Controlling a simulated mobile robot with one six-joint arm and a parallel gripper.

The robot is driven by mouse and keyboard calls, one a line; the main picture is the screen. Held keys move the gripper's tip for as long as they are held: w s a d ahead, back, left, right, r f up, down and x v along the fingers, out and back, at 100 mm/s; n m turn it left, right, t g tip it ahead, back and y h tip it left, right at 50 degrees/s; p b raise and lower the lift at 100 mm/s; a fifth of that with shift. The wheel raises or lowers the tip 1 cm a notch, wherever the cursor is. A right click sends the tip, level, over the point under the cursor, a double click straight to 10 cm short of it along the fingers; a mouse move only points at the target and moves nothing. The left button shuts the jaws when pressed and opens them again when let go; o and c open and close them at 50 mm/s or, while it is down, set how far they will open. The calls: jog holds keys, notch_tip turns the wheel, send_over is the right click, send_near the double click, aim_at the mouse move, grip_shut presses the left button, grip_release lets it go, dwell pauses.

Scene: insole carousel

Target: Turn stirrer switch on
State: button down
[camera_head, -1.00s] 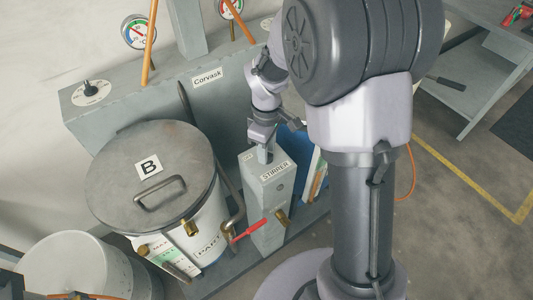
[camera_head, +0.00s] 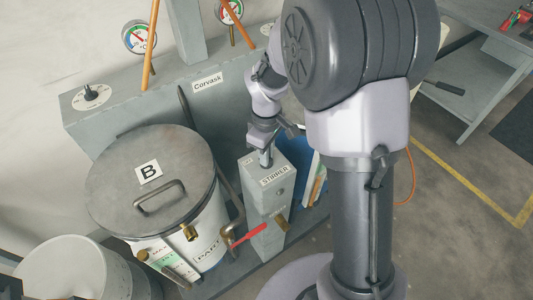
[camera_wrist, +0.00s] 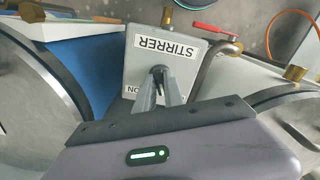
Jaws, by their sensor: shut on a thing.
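The stirrer box (camera_head: 268,205) is a grey post with a "STIRRER" label on its top, right of the lidded tank marked B. It also shows in the wrist view (camera_wrist: 133,68), with part of an "ON" label near my fingers. My gripper (camera_head: 265,160) points down at the top of the box. In the wrist view my gripper (camera_wrist: 160,75) has its fingertips close together on the small dark stirrer switch (camera_wrist: 158,70). The fingers hide most of the switch, so its exact position cannot be told.
Tank B (camera_head: 150,180) has a metal lid and handle. A red-handled valve (camera_head: 248,235) and brass fittings stick out in front of the box. Blue and white binders (camera_head: 295,160) stand just right of it. A grey panel labelled Corvask (camera_head: 207,82) is behind.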

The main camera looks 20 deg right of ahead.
jog(key=m, duration=1)
jog(key=shift+m, duration=0.4)
dwell(0.4)
jog(key=c, duration=1.4)
grip_release()
jog(key=shift+c, duration=0.2)
notch_tip(320, 180, up, 17)
jog(key=p, duration=0.7)
jog(key=shift+r, duration=0.2)
